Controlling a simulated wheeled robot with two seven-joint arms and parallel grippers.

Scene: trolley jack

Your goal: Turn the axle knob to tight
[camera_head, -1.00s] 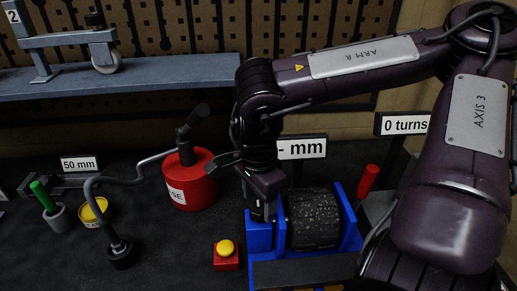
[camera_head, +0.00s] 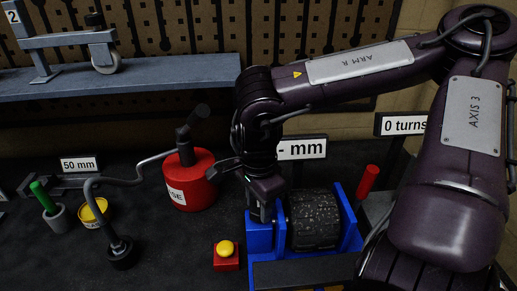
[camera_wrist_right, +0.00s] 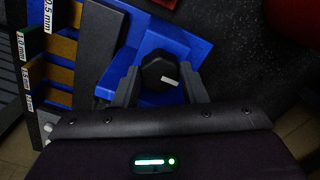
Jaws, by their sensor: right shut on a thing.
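The black axle knob (camera_wrist_right: 158,72) sits on a blue bracket in the right wrist view, its white mark pointing right and slightly down. The two grey fingers of my right gripper (camera_wrist_right: 160,84) are shut on it, one on each side. In the head view my right gripper (camera_head: 262,212) reaches down at the left side of the blue stand (camera_head: 262,240) that holds a dark, speckled roller (camera_head: 314,220). The knob is hidden there behind the gripper. No tight marking is readable in these frames. My left gripper is not in view.
A red can (camera_head: 190,180) and a yellow button on a red box (camera_head: 226,256) stand left of the stand. A red handle (camera_head: 367,181) rises to its right. Signs read "- mm" (camera_head: 302,149) and "0 turns" (camera_head: 402,124). Coloured gauge steps (camera_wrist_right: 62,48) show in the wrist view.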

